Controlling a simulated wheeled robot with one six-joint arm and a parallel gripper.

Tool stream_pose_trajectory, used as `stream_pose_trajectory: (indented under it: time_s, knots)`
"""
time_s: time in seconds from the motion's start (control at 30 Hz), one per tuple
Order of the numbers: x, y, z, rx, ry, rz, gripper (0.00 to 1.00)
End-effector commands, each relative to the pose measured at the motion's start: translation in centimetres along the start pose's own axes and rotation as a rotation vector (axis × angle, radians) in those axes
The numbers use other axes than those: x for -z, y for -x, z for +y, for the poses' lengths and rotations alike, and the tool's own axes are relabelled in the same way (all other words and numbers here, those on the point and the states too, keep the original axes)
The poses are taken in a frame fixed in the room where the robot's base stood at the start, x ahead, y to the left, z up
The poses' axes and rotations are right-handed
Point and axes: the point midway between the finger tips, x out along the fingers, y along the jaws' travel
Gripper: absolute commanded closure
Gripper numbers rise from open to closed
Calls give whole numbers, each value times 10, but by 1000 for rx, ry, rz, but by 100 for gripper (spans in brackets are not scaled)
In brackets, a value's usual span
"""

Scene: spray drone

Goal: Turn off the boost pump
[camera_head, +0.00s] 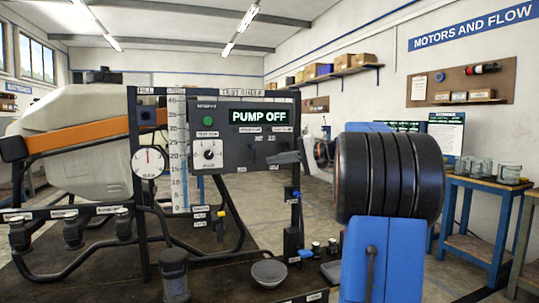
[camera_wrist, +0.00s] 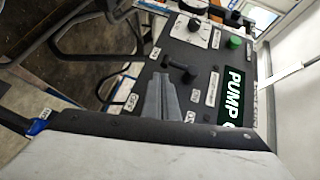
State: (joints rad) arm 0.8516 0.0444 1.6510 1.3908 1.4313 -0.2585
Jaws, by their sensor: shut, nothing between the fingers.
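The dark control panel (camera_head: 235,155) stands at the middle in the head view, and its display (camera_head: 260,116) reads "PUMP OFF". Two small toggle switches (camera_head: 257,139) sit below the display; their labels are too small to read. In the wrist view the panel (camera_wrist: 205,75) is turned, with a dark lever switch (camera_wrist: 181,70) just beyond my fingertips. My gripper (camera_head: 272,158) is shut and empty, pointing left at the panel's lower right part. It also shows in the wrist view (camera_wrist: 160,78), close beside the lever; I cannot tell whether it touches.
A round dial knob (camera_head: 208,153) and a green button (camera_head: 208,121) are on the panel's left. A gauge (camera_head: 148,162) and white tank (camera_head: 80,120) stand further left. A bowl (camera_head: 269,273) and blue-handled valves lie below. A workbench (camera_head: 487,184) is at right.

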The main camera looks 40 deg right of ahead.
Motion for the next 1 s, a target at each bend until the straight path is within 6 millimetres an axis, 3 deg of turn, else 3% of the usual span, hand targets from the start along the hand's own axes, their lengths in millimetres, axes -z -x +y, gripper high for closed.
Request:
stream_pose_trajectory:
  time_s: [0.6, 0.8, 1.0]
  knots:
    - [1, 114, 0, 0, 0, 5, 100]
    - [1, 138, 0, 1, 0, 3, 100]
    - [0, 148, 0, 0, 0, 2, 100]
